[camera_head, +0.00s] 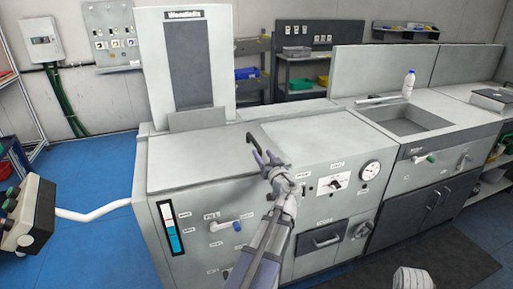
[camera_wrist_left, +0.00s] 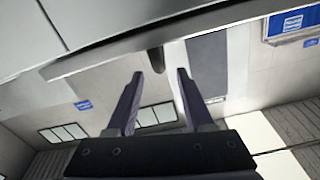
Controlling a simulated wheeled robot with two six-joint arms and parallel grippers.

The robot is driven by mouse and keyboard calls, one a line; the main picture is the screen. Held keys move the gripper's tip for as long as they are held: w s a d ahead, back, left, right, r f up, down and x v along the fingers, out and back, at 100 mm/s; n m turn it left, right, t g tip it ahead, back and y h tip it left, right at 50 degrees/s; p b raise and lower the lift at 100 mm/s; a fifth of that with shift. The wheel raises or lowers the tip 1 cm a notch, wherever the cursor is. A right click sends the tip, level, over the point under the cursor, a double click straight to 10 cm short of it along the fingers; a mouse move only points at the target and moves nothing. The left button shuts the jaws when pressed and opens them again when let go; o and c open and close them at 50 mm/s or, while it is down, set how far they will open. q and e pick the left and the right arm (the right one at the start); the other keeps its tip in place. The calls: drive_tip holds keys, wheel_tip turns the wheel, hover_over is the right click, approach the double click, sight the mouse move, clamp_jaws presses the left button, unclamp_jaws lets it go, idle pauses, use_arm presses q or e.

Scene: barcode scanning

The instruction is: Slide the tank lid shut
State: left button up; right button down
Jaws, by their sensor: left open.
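The tank is a grey cabinet with a flat top. A pale flat lid panel (camera_head: 325,137) covers the right part of its top. A dark curved handle (camera_head: 252,142) stands near the seam at the panel's left; I cannot tell which panel it is fixed to. My left gripper (camera_head: 265,157) is open just in front of and right of the handle, above the top. In the left wrist view, the dark handle (camera_wrist_left: 155,60) shows beyond and between the spread fingers (camera_wrist_left: 157,82), beside a long grey panel edge. They appear apart. My right gripper is not in view.
A tall panel (camera_head: 152,65) rises behind the tank's left part. A sink (camera_head: 407,121) and a white bottle (camera_head: 408,84) are at the right. A gauge (camera_head: 370,170) and a blue-tipped valve lever (camera_head: 225,226) are on the tank's front. A control box (camera_head: 30,212) stands at the left.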

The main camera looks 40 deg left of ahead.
sight(256, 143)
use_arm(q)
drive_tip(key=x, duration=0.7)
drive_tip(key=shift+w+a, duration=0.15)
clamp_jaws()
idle(1.2)
